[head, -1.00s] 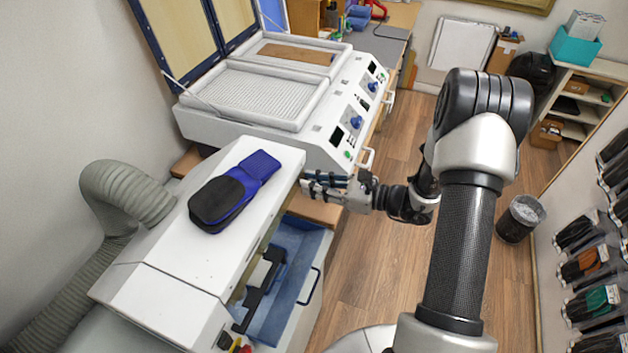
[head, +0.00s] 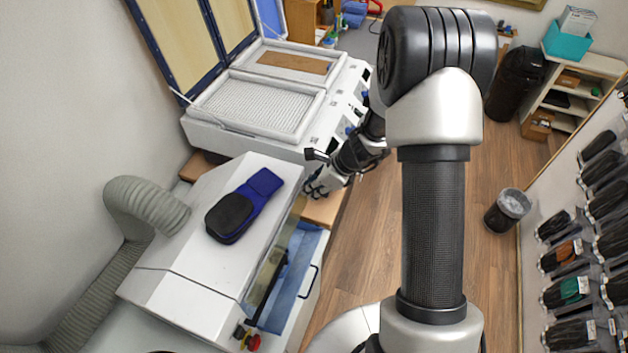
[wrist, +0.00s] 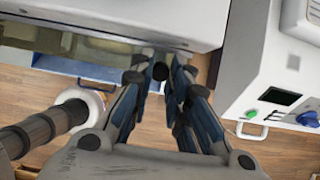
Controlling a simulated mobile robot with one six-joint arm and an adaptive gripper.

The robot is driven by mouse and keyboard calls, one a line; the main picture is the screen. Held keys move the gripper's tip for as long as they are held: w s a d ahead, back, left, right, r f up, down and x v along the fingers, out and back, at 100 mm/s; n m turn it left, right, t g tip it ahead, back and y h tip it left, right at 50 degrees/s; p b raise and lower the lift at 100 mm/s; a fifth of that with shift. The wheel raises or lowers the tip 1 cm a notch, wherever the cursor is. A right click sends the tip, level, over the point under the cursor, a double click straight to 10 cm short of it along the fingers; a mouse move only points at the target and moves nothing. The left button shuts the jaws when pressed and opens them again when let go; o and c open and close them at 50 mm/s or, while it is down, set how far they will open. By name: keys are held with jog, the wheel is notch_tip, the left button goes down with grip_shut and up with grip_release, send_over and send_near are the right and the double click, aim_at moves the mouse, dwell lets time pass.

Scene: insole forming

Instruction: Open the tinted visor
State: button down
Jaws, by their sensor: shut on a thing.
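The tinted visor (head: 268,268) is a see-through brownish panel on the front of the white hooded machine (head: 165,285). In the wrist view the visor (wrist: 100,44) hangs below the white hood edge. My gripper (head: 312,187) is at the visor's far end in the head view, partly hidden by my own wrist. How the knob joins the visor is hidden.
A white forming press (head: 285,140) with raised lids stands just beyond the gripper. A blue drawer-like tray (head: 290,295) lies below the visor.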

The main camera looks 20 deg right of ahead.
jog(key=shift+w+a+r+g+h+p, duration=0.15)
jog(key=shift+r+g+h+p, duration=0.15)
jog(key=shift+h, duration=0.2)
jog(key=shift+a+r+g+h+p, duration=0.15)
jog(key=shift+g+h+p, duration=0.05)
jog(key=shift+g+h, duration=0.25)
jog(key=shift+w+a+r+g+h, duration=0.2)
jog(key=shift+g+h, duration=0.25)
jog(key=shift+h, duration=0.2)
jog(key=shift+w+a+r+g+h, duration=0.1)
jog(key=shift+r+g+h, duration=0.1)
jog(key=shift+g+h, duration=0.3)
jog(key=shift+s+h, duration=0.1)
jog(key=shift+h, duration=0.2)
jog(key=c, duration=1.5)
grip_release()
notch_tip(320, 180, up, 12)
jog(key=shift+r, duration=0.1)
